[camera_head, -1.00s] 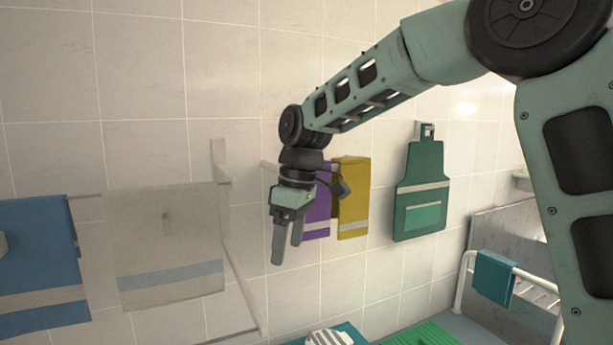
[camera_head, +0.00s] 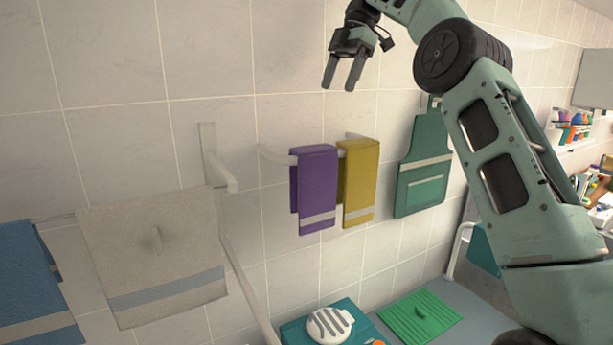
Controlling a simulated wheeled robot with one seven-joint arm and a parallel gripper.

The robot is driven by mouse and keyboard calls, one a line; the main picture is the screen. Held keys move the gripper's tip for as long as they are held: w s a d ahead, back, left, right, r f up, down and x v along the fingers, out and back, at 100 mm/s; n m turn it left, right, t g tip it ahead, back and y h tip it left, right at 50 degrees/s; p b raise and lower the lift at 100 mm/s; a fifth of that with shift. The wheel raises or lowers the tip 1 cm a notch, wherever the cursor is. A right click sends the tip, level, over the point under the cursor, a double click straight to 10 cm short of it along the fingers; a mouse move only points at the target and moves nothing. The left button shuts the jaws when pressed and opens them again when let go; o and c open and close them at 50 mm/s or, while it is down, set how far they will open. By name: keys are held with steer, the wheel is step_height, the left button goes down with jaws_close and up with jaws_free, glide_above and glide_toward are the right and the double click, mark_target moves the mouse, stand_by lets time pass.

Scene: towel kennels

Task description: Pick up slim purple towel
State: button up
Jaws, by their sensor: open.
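The slim purple towel (camera_head: 317,188) hangs folded over a white wall rail, with a pale band near its lower edge. It hangs just left of a mustard-yellow towel (camera_head: 360,184) on the same rail. My gripper (camera_head: 341,88) is open and empty, its two fingers pointing down. In the picture it is above the purple towel, apart from it. The purple towel's front is unobstructed.
A grey towel (camera_head: 150,250) and a blue towel (camera_head: 30,270) hang at left. A white bracket (camera_head: 216,160) juts out between the grey and purple towels. A green apron (camera_head: 424,168) hangs right. Below are a teal box (camera_head: 295,334) and a green mat (camera_head: 420,318).

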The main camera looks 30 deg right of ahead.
steer(key=b, duration=0.9)
glide_above(315, 147)
steer(key=d, duration=0.2)
steer(key=f, duration=0.9)
steer(key=shift+s+d+f, duration=0.15)
steer(key=shift+d+f, duration=0.05)
steer(key=shift+f, duration=0.05)
steer(key=shift+x, duration=3.05)
steer(key=shift+a+f, duration=0.25)
steer(key=shift+f, duration=0.2)
steer(key=shift+f, duration=0.2)
steer(key=c, duration=1.4)
